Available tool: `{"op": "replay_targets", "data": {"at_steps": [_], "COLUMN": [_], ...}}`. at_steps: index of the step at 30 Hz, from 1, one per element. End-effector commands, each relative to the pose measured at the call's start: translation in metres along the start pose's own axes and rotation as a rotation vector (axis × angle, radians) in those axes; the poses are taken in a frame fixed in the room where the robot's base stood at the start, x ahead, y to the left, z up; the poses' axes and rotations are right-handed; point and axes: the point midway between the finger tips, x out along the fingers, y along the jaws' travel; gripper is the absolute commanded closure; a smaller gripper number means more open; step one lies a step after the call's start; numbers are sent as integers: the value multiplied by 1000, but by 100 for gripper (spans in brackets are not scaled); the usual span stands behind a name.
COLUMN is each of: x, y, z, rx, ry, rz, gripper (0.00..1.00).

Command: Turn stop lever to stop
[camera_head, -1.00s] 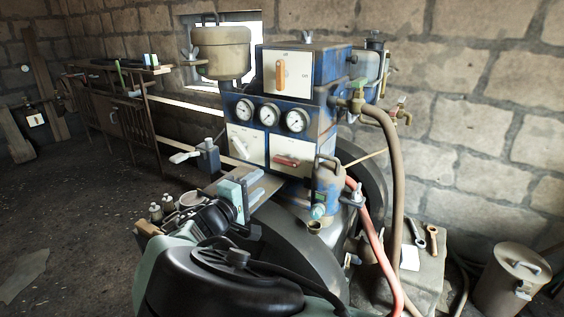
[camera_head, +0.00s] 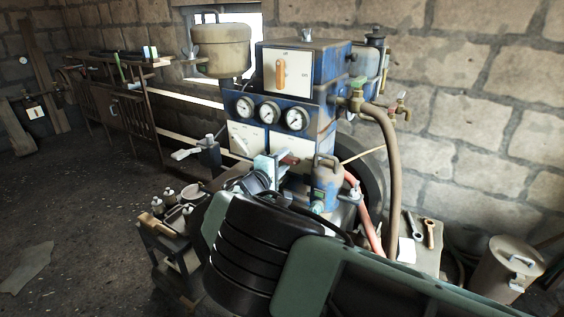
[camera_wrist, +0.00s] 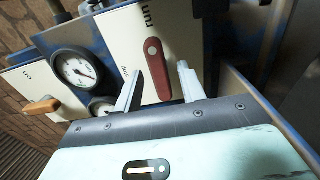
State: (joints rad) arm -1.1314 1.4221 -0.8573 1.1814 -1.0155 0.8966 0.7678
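The red lever (camera_wrist: 158,68) is mounted on a white panel (camera_wrist: 124,28) with a label that seems to read "run" near its top end and a smaller label at its left. In the wrist view my gripper (camera_wrist: 160,68) is open, with one finger on each side of the lever. I cannot tell whether either finger touches it. In the head view my gripper (camera_head: 277,162) is in front of the lower right panel and hides most of the red lever (camera_head: 289,158).
An orange lever (camera_head: 281,74) is on the upper panel, above three gauges (camera_head: 269,112). A blue canister (camera_head: 325,185) and a brown hose (camera_head: 393,170) stand close at right.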

Motion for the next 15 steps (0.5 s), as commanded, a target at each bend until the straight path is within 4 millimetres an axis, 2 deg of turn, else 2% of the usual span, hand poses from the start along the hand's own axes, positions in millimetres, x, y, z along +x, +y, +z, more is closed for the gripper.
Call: {"op": "replay_targets", "data": {"at_steps": [2, 6, 15], "x": [0, 0, -1], "y": [0, 0, -1], "z": [0, 0, 0], "rx": [0, 0, -14], "ry": [0, 0, 0], "rz": [0, 0, -1], "gripper": [60, 99, 100]}}
